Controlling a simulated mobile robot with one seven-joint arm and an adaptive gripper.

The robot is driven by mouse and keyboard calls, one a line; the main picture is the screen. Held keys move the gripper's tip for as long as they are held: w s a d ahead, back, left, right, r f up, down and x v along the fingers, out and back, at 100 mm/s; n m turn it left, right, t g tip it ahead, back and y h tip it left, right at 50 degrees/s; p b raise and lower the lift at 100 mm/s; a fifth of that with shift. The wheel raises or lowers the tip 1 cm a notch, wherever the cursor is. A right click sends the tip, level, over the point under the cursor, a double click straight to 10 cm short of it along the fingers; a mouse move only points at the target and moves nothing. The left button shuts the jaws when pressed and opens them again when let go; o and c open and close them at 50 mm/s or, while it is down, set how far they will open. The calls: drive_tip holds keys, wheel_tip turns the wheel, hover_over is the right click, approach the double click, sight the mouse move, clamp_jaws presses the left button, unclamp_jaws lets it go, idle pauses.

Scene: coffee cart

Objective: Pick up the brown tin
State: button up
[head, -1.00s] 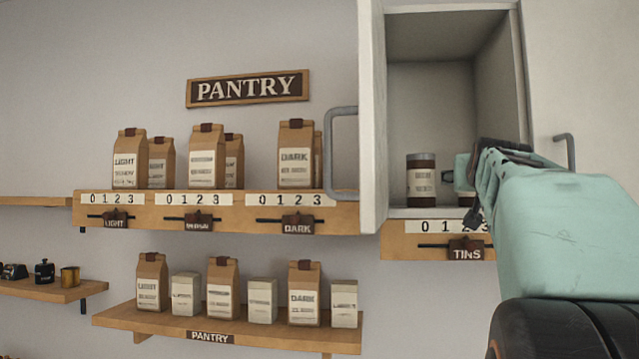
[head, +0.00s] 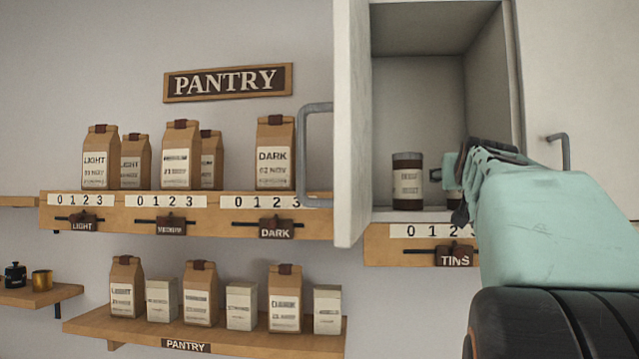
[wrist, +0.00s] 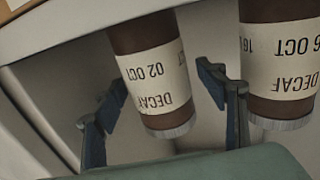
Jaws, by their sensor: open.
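Two brown tins with cream labels stand in the open cabinet. The left tin (head: 407,192) is in plain sight in the head view. The other tin (head: 453,198) is mostly hidden behind my gripper (head: 458,188). In the wrist view, which is upside down, the tin marked DECAF 02 OCT (wrist: 158,75) is between the two fingers of my gripper (wrist: 160,88). The fingers are open, with a gap visible on the right side. The tin marked DECAF 16 OCT (wrist: 280,70) is outside the right finger.
The cabinet (head: 415,90) has its door (head: 350,130) swung open on the left. A shelf edge with a TINS tag (head: 454,256) is below it. Paper bags (head: 180,155) stand on a shelf to the left, with bags and boxes (head: 241,306) on a lower shelf.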

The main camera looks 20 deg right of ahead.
drive_tip(key=shift+s+a, duration=0.1)
drive_tip(key=shift+c, duration=0.5)
drive_tip(key=shift+r, duration=0.1)
drive_tip(key=c, duration=1.4)
drive_tip(key=shift+c, duration=0.2)
drive_tip(key=shift+r, duration=0.1)
wheel_tip(320, 180, up, 10)
drive_tip(key=shift+f+p, duration=0.15)
drive_tip(key=shift+p, duration=1.1)
